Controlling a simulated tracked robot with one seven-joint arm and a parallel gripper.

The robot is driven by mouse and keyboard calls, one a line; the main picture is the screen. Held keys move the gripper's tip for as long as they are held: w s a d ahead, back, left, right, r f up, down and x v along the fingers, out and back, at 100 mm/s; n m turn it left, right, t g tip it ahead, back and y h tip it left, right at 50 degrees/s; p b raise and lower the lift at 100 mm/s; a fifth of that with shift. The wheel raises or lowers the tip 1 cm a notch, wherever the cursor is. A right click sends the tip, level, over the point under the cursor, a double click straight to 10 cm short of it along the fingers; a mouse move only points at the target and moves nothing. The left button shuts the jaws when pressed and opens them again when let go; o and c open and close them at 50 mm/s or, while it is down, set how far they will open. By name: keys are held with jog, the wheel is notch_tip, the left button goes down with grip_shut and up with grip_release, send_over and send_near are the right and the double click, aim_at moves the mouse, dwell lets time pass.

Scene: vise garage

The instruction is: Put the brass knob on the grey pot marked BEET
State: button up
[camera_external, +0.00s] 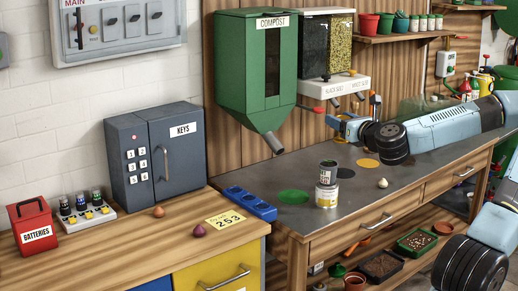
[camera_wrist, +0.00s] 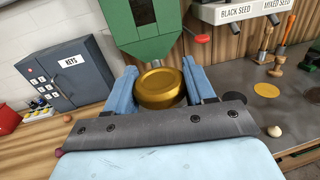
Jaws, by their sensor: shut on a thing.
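The brass knob (camera_wrist: 160,88), a round gold disc with a raised rim, is between the fingers of my gripper (camera_wrist: 161,85) in the wrist view. My gripper is shut on it. In the external view my gripper (camera_external: 345,127) is above the workbench, behind and above two stacked cans; the knob is not clear there. The upper can (camera_external: 328,174) is dark grey with a small label, and the lower can (camera_external: 327,195) is pale with a yellow label. I cannot read BEET on either, so I cannot tell which pot is named. Neither can shows in the wrist view.
A green compost hopper (camera_external: 262,75) hangs left of my gripper, its spout low over the bench. Seed dispensers (camera_external: 327,50) hang behind. A blue tray (camera_external: 250,203) is left.

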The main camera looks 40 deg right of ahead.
jog(key=s+d+r, duration=0.1)
jog(key=s+d, duration=0.1)
jog(key=s, duration=0.2)
send_over(328, 163)
jog(key=shift+a+f, duration=0.1)
jog(key=shift+f, duration=6.15)
jog(key=o, duration=1.2)
jog(key=shift+f, duration=0.1)
